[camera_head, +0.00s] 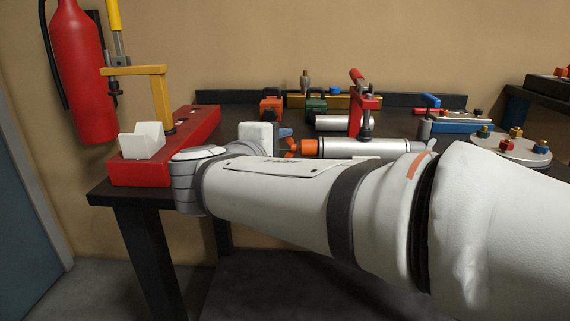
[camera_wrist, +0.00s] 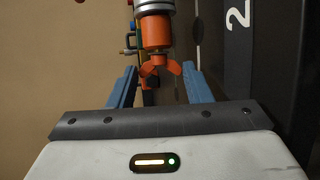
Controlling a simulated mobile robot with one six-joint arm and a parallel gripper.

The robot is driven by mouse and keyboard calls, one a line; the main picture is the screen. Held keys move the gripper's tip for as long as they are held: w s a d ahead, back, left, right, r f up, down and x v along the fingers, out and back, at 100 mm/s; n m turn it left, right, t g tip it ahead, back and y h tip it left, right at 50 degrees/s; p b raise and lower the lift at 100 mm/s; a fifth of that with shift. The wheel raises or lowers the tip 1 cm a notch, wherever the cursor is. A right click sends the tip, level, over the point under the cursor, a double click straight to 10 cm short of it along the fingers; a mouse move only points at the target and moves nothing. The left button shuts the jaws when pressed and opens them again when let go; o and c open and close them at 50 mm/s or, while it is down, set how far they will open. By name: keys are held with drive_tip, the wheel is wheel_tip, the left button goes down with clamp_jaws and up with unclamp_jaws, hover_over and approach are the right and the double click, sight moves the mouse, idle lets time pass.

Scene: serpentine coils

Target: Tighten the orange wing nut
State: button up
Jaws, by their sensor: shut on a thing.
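The orange wing nut (camera_wrist: 172,69) is at the end of an orange cylindrical fitting (camera_wrist: 155,33) in the wrist view. Its two wings spread sideways between the blue fingers of my gripper (camera_wrist: 160,74), which is shut on them. In the head view the wing nut (camera_head: 291,147) shows as a small orange piece left of the orange collar (camera_head: 308,147) on a silver cylinder (camera_head: 350,147). My gripper (camera_head: 285,135) is mostly hidden behind my wrist there, with only a bit of blue finger showing.
A red clamp (camera_head: 358,108) stands upright behind the silver cylinder. A red block (camera_head: 205,125) with a yellow clamp (camera_head: 158,95) and a white V-shaped block (camera_head: 142,141) is at the left. A round plate (camera_head: 512,150) with several coloured nuts lies at the right. My arm crosses the bench front.

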drive_tip(key=shift+a, duration=0.15)
idle(0.3)
drive_tip(key=o, duration=1)
